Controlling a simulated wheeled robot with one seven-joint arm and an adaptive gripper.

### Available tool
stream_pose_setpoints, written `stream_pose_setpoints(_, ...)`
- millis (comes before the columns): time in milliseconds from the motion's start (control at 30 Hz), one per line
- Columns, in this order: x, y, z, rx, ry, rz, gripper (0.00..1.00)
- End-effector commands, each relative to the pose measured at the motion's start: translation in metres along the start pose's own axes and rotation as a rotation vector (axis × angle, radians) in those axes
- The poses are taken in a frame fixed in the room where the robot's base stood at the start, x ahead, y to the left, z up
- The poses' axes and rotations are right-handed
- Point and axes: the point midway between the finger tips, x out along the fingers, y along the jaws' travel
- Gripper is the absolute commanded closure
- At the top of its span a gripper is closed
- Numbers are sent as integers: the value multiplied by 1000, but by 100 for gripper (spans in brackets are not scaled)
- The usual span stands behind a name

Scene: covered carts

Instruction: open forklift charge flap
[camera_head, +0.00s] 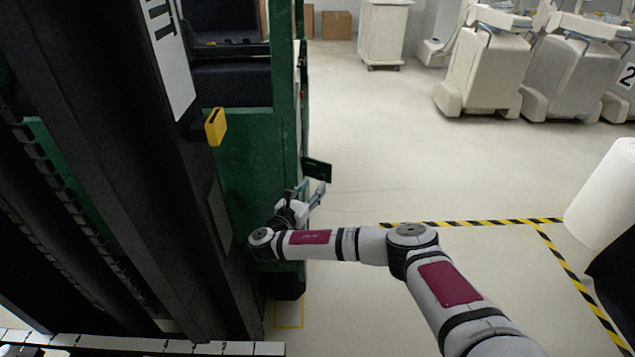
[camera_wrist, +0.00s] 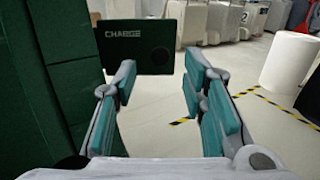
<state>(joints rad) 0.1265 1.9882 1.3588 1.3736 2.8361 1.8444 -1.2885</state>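The charge flap (camera_head: 317,170) is a dark green panel standing out from the side of the green forklift (camera_head: 252,150). In the wrist view the flap (camera_wrist: 140,47) faces me, with the word "CHARGE" and a dark round mark on it. Its left edge is close to the forklift's green side (camera_wrist: 60,70). My gripper (camera_head: 318,193) is beside the forklift, just below the flap in the head view. In the wrist view my gripper (camera_wrist: 162,75) is open, with nothing between its fingers. Its left fingertip overlaps the flap's lower edge; I cannot tell whether they touch.
Several covered carts (camera_head: 487,58) stand at the back right. A white roll (camera_head: 605,195) is at the right edge. Black and yellow floor tape (camera_head: 480,222) marks an area. The floor right of the forklift is clear. A yellow part (camera_head: 215,127) juts from the forklift's mast.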

Motion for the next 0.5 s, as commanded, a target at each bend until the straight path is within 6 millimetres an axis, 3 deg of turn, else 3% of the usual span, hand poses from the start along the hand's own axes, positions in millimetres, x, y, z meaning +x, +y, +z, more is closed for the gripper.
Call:
stream_pose_setpoints(200,-43,0,0,0,1,2,61)
stream_pose_setpoints(500,-68,0,0,0,-1,0,61)
